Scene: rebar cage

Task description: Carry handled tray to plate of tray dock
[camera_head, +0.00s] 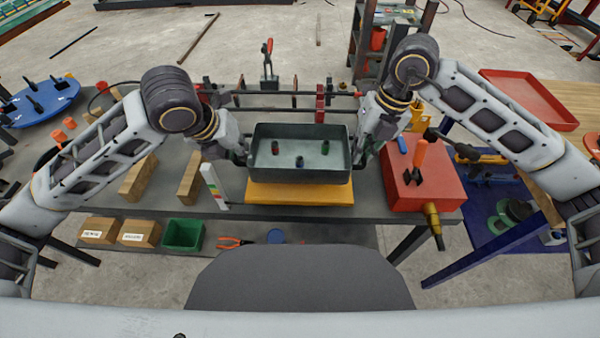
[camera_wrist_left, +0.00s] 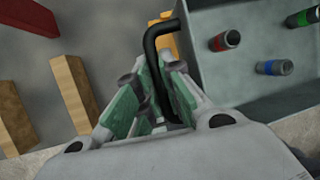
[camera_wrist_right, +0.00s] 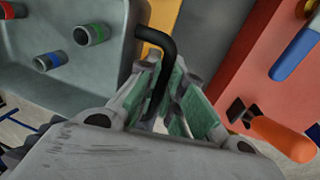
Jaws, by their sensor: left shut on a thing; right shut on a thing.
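The handled tray (camera_head: 300,175) is a dark grey-green open box with several small banded cylinders inside. It is at the middle of the head view, above or on a yellow plate (camera_head: 300,194); I cannot tell whether they touch. My left gripper (camera_head: 243,156) is shut on the tray's left black handle, which shows between the fingers in the left wrist view (camera_wrist_left: 152,70). My right gripper (camera_head: 358,160) is shut on the right black handle, seen in the right wrist view (camera_wrist_right: 160,75). The tray looks about level. The cylinders have red, green and blue bands.
A red box (camera_head: 420,185) with tools on top stands right of the tray. Wooden blocks (camera_head: 190,178) and a white upright piece (camera_head: 214,186) are to the left. A rack with red clamps (camera_head: 320,100) is behind. A green bin (camera_head: 183,235) sits on the lower shelf.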

